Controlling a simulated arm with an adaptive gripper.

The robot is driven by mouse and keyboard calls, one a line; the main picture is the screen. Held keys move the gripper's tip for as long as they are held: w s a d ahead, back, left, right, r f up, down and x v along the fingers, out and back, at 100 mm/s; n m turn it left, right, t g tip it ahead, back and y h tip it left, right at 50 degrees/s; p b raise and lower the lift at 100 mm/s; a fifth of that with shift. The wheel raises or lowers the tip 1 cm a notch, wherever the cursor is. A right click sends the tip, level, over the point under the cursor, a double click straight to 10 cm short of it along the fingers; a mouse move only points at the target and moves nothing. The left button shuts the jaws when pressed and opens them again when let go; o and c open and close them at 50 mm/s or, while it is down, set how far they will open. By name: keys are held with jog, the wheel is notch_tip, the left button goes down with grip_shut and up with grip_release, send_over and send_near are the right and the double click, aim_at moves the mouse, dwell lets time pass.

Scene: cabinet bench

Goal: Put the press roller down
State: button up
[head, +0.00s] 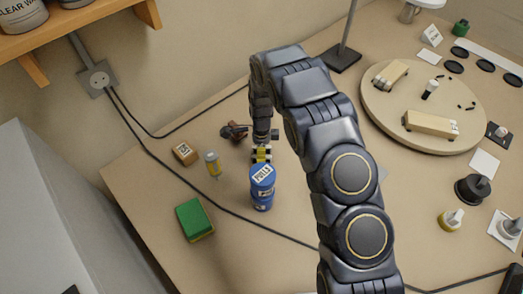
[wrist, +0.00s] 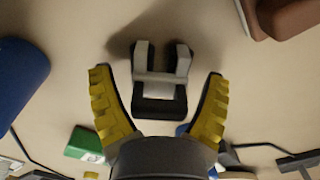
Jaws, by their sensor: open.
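A small U-shaped thing (wrist: 160,78), pale grey and black with two prongs and a crossbar, stands between and just past my fingertips in the wrist view. It may be the press roller or a holder for it; I cannot tell which. My gripper (wrist: 160,100) is open, its yellow ribbed fingers spread apart on either side without visible contact. In the head view my gripper (head: 262,153) points down behind the blue can (head: 262,190), and my arm and fingers hide most of what is beneath it.
A brown and black tool (head: 234,131) lies close behind my gripper. A yellow-grey bottle (head: 213,164), a small brown box (head: 185,153) and a green sponge (head: 194,220) are to the left. A round board (head: 390,125) stands right. Black cables cross the bench.

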notch_tip(320, 180, up, 13)
jog(key=shift+w+r, duration=0.1)
jog(key=shift+r, duration=0.15)
jog(key=s+d+r+n, duration=0.4)
jog(key=s+d+r, duration=0.2)
jog(key=s+r, duration=0.15)
jog(key=s+d+r+n, duration=0.1)
jog(key=s+r+n, duration=0.2)
jog(key=s, duration=0.5)
jog(key=s+d+r+n+g, duration=0.1)
jog(key=s+d+r+n, duration=0.1)
jog(key=s+n, duration=0.4)
jog(key=s+d+r+n, duration=0.2)
jog(key=s+r+n, duration=0.2)
jog(key=s, duration=0.7)
jog(key=shift+s+n+g, duration=0.3)
jog(key=shift+n, duration=0.2)
